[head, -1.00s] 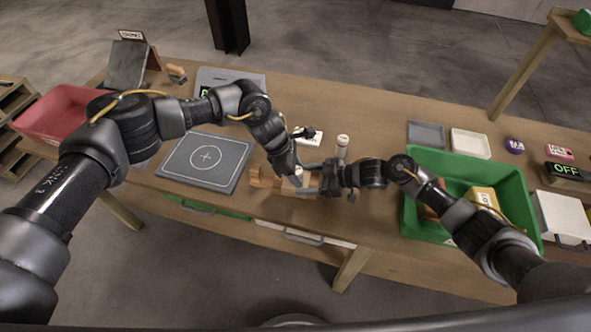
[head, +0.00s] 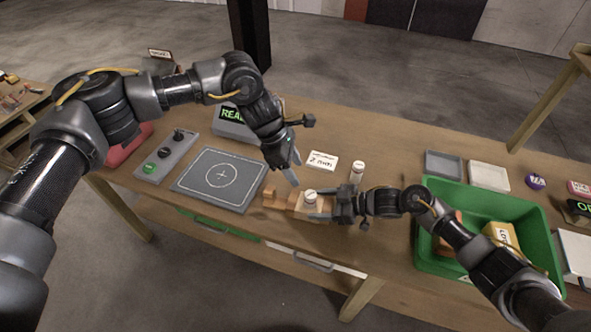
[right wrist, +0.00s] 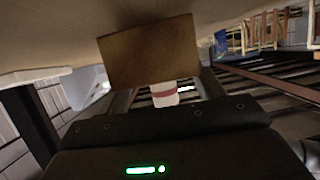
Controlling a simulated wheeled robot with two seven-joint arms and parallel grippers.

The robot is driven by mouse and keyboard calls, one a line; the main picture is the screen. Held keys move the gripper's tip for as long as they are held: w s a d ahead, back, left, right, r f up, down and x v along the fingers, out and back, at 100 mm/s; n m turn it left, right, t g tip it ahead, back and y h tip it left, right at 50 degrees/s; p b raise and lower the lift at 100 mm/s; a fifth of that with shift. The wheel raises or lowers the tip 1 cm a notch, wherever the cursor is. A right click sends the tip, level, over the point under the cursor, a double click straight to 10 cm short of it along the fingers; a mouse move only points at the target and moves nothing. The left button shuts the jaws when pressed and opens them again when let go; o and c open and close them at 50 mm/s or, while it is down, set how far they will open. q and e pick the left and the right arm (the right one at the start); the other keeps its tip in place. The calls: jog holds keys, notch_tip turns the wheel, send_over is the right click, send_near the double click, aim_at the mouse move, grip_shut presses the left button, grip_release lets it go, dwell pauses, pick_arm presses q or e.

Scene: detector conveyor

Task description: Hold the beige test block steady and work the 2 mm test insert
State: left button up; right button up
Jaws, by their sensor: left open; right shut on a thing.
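The beige test block (head: 297,207) lies on the table near its front edge. My right gripper (head: 318,206) is shut on its right end. A white-topped insert (head: 310,196) sits upright at the block, by the right fingers. In the right wrist view, the block's brown face (right wrist: 155,52) fills the upper middle, with a white, red-banded cylinder (right wrist: 164,93) beside it. My left gripper (head: 287,174) is open and empty, above and left of the insert, apart from it. How deep the insert sits is hidden.
A second white cylinder (head: 357,172) stands behind the right gripper, near a "2 mm" card (head: 322,160). A grey pad (head: 220,178) with a circle lies left. A green bin (head: 540,222) with boxes stands right, under my right forearm.

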jog(key=o, duration=1.2)
